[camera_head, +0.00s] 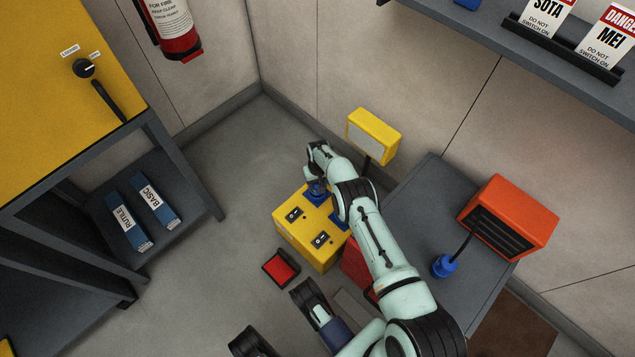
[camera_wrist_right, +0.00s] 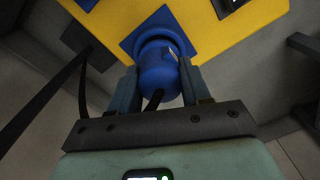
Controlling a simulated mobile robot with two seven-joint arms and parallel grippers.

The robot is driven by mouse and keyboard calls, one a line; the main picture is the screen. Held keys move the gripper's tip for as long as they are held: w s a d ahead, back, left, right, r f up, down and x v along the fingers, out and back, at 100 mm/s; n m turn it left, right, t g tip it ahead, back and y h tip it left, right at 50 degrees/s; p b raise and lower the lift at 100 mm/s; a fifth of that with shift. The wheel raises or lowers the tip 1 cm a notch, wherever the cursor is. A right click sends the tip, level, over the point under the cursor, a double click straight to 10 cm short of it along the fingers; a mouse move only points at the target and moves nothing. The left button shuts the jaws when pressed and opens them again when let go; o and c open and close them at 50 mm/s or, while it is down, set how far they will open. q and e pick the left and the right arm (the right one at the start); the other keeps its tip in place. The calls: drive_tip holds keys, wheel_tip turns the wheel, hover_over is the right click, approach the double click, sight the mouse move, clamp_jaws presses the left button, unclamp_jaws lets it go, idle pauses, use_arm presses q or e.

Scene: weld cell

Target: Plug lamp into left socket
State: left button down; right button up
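The lamp (camera_head: 374,135) is a yellow box with a pale front on a dark stand, behind the yellow socket box (camera_head: 298,225). The socket box has two blue sockets and two black switches on top. My right gripper (camera_head: 315,184) is over the left socket (camera_head: 309,197). In the right wrist view its fingers are shut on a blue plug (camera_wrist_right: 158,80) with a black cable. The plug's front meets the blue socket plate (camera_wrist_right: 130,42); I cannot tell how deep it sits. The right socket (camera_head: 338,221) is partly behind my arm. My left gripper is not in view.
An orange heater (camera_head: 525,205) stands on the grey bench (camera_head: 420,195), its blue plug (camera_head: 445,265) lying in front.

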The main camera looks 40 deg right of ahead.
drive_tip(key=shift+o, duration=0.8)
drive_tip(key=shift+r+p, duration=1.6)
drive_tip(key=shift+r, duration=1.05)
drive_tip(key=shift+s+d+r+p, duration=0.1)
drive_tip(key=shift+r+p, duration=1.2)
drive_tip(key=shift+r, duration=1.55)
